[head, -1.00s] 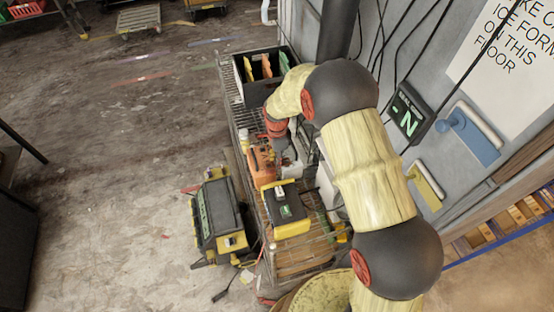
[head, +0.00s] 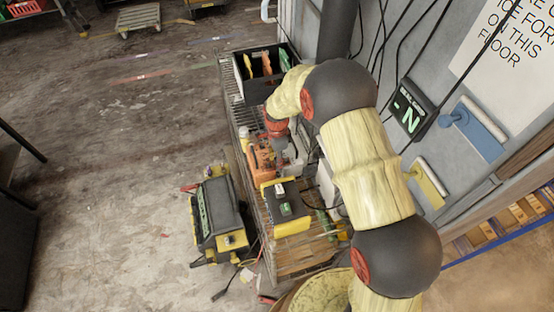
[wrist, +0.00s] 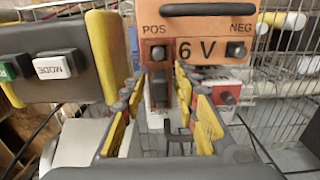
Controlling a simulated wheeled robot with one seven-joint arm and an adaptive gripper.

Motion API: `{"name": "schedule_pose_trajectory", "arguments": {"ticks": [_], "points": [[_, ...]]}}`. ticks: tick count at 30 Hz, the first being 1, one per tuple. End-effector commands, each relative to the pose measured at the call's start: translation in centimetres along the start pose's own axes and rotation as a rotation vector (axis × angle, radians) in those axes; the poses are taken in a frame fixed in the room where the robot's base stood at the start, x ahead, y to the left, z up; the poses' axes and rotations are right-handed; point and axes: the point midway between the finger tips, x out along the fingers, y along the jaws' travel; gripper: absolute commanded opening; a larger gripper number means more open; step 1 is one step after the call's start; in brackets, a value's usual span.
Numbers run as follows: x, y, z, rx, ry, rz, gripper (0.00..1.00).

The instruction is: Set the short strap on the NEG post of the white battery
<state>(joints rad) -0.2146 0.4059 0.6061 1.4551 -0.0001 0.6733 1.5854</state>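In the wrist view my gripper (wrist: 160,85) points at the batteries with its yellow-padded fingers apart. A narrow brown piece with dark ends (wrist: 158,76), perhaps the short strap, shows between the fingertips; I cannot tell whether they touch it. An orange 6 V battery (wrist: 205,28) stands behind, with POS and NEG marks; it is also in the head view (head: 262,164). Its NEG post (wrist: 236,50) is bare. A white, red-topped battery (wrist: 222,82) shows low behind the right finger, partly hidden. In the head view my wrist hides the fingertips.
A black and yellow device with a MODE button (wrist: 55,66) stands close left of the fingers; it is on the wire cart in the head view (head: 287,205). A black bin (head: 248,90) stands at the far end. Another black-yellow unit (head: 220,215) is beside the cart.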

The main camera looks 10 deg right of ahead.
Motion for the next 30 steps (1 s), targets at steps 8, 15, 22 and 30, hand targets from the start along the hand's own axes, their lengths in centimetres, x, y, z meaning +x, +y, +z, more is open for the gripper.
{"name": "schedule_pose_trajectory", "arguments": {"ticks": [8,15,22,30], "points": [[0.0,0.0,0.0,0.0,0.0,0.0,0.45],[-0.1,0.0,0.0,0.0,0.0,0.0,0.45],[-2.5,-0.1,0.0,0.0,0.0,-0.002,0.45],[-8.0,-0.1,0.0,0.0,0.0,-0.003,0.45]]}}
